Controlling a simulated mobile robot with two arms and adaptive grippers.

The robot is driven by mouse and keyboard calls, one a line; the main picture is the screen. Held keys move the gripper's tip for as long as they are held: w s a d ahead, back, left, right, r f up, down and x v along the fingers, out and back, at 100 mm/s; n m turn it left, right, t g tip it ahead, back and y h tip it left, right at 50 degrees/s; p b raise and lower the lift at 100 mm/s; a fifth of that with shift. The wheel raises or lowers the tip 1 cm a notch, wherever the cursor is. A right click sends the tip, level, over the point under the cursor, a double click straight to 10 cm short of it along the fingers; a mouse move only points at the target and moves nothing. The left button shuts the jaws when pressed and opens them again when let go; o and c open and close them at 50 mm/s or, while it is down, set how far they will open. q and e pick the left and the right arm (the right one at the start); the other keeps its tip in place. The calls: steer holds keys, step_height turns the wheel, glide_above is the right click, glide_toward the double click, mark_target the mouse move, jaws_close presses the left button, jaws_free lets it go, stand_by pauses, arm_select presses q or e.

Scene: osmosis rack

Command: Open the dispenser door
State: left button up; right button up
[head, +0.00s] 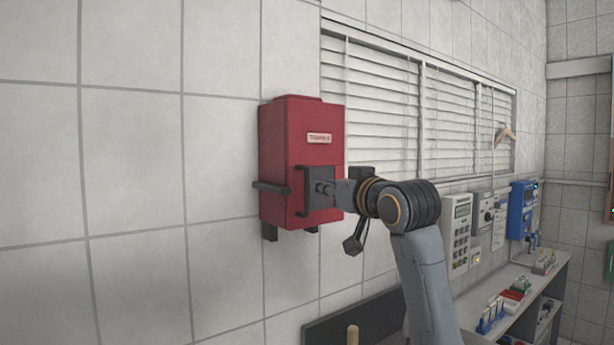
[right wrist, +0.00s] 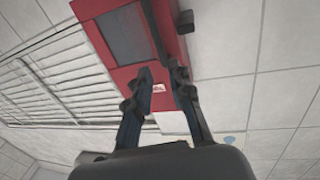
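The dispenser (head: 290,150) is a red box on the tiled wall with a small label. Its front has a dark panel and a slim black vertical handle (head: 302,192); the door looks closed. My right gripper (head: 326,188) is at the dispenser's front, close to the panel and handle. In the right wrist view the dispenser (right wrist: 112,10) appears upside down. There, the two fingers of my right gripper (right wrist: 161,72) stand apart, with one tip near the handle (right wrist: 157,30). I cannot tell whether it touches. My left gripper is not in view.
A black horizontal bar (head: 268,187) is on the dispenser's left side. A slatted blind (head: 385,105) is right of it. Wall devices, including a keypad unit (head: 457,230), and a shelf (head: 520,300) with small items stand at the right. The wall at left is bare.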

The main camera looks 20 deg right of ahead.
mark_target(308, 183)
steer(key=w+p, duration=0.1)
steer(key=w, duration=0.2)
steer(key=w+a+p, duration=0.1)
steer(key=w+p, duration=0.1)
steer(key=w, duration=0.1)
steer(key=w+p, duration=0.1)
steer(key=w, duration=0.2)
steer(key=shift+a+r+p, duration=0.1)
steer(key=shift+a+p, duration=0.15)
steer(key=shift+p, duration=0.05)
steer(key=shift+w, duration=0.35)
jaws_close()
